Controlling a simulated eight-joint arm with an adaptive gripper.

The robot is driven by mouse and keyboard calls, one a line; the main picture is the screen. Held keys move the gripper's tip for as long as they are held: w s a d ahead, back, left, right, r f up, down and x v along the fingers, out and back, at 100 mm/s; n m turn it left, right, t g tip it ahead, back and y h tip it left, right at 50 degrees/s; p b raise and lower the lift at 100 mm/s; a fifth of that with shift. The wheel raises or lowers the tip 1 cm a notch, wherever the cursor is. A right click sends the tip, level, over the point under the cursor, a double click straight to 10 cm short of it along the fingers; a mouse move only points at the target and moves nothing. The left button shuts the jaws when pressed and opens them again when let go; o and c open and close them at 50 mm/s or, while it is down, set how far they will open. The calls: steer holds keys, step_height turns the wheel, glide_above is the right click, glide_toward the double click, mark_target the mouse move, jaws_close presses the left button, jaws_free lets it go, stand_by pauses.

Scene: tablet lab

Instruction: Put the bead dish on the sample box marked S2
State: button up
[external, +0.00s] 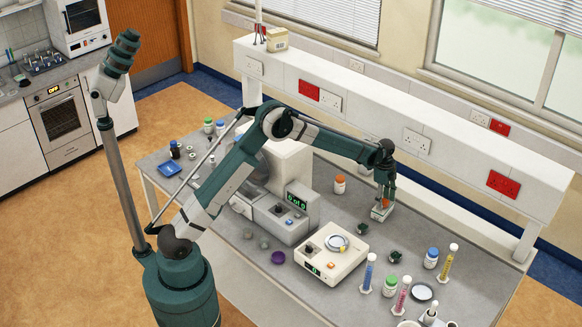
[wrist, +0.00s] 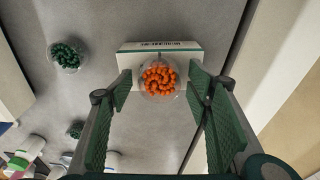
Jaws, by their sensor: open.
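A clear round dish of orange beads (wrist: 159,78) sits on a white and green box (wrist: 130,56) in the wrist view. The box shows a dark printed strip on its edge; I cannot read a mark. My gripper (wrist: 160,88) is open, with a finger on either side of the dish and clear space at both sides. In the external view my gripper (external: 384,192) points down over the box (external: 381,213), and its fingers partly hide the dish. Two dishes of dark green beads (wrist: 67,54) (wrist: 76,129) stand on the bench.
A small cream box (external: 277,40) with a dark mark stands on the shelf. A balance (external: 331,252), white bottles (external: 390,287) and coloured cylinders (external: 448,262) stand nearer the front. The shelf wall (external: 440,152) runs behind.

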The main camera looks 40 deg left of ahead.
step_height(320, 180, up, 12)
steer(key=a, duration=0.1)
steer(key=shift+a, duration=0.25)
stand_by(0.4)
steer(key=shift+s+r, duration=0.1)
stand_by(0.4)
steer(key=s+a+r+n+t, duration=0.2)
steer(key=s+a+r+n, duration=0.2)
steer(key=s+a+r, duration=0.7)
steer(key=s+a+r+n+t, duration=0.1)
steer(key=s+a+r+n, duration=0.3)
steer(key=s+a+r, duration=0.55)
steer(key=s+a+f+n+t, duration=0.1)
steer(key=s+a+f+n, duration=0.1)
steer(key=s, duration=0.9)
steer(key=s+a+f+n+t+y, duration=0.1)
steer(key=s+a+n, duration=0.3)
steer(key=s, duration=0.7)
steer(key=s+a+f+n+t, duration=0.2)
steer(key=s+a+f+n, duration=0.1)
steer(key=s, duration=0.9)
